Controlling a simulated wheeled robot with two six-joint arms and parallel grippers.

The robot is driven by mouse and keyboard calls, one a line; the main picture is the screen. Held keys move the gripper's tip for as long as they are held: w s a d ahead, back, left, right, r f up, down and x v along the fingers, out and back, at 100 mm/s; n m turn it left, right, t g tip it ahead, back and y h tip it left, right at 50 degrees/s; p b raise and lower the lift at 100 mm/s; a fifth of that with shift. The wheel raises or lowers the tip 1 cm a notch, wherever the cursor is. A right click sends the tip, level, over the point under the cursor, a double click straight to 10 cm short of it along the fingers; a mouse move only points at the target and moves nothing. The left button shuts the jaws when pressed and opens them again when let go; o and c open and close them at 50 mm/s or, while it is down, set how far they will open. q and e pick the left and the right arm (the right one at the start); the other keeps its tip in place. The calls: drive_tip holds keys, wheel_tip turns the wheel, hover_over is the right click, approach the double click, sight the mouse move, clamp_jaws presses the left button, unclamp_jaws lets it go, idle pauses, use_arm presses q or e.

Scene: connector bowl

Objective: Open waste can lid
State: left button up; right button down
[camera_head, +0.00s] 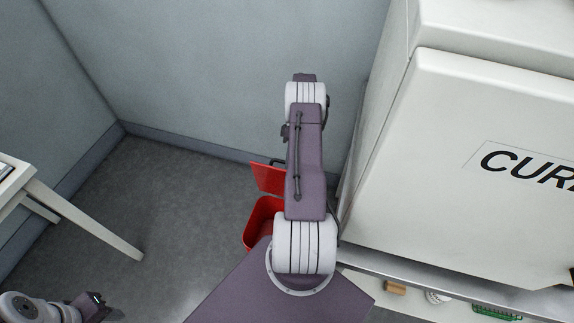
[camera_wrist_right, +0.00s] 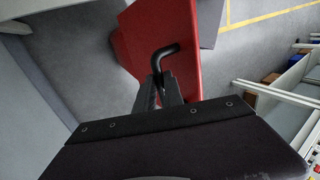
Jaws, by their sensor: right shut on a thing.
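The red waste can (camera_head: 262,222) stands on the floor in the head view, partly hidden behind my right arm. Its red lid (camera_head: 268,179) is tilted up, apart from the can's rim at the front, so the can's opening shows. In the right wrist view the lid (camera_wrist_right: 185,38) fills the upper middle, with a bent black handle (camera_wrist_right: 165,51) on it. My right gripper (camera_wrist_right: 160,88) is shut on this handle. My left arm shows at the lower left of the head view; its gripper's fingers cannot be made out.
A large white machine (camera_head: 470,150) stands close to the right of the can. A grey wall (camera_head: 215,70) rises behind it. A white table (camera_head: 70,215) is at the left, with free floor (camera_head: 175,195) between. Small items lie below the machine's edge.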

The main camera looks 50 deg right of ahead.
drive_tip(key=shift+d+f, duration=0.3)
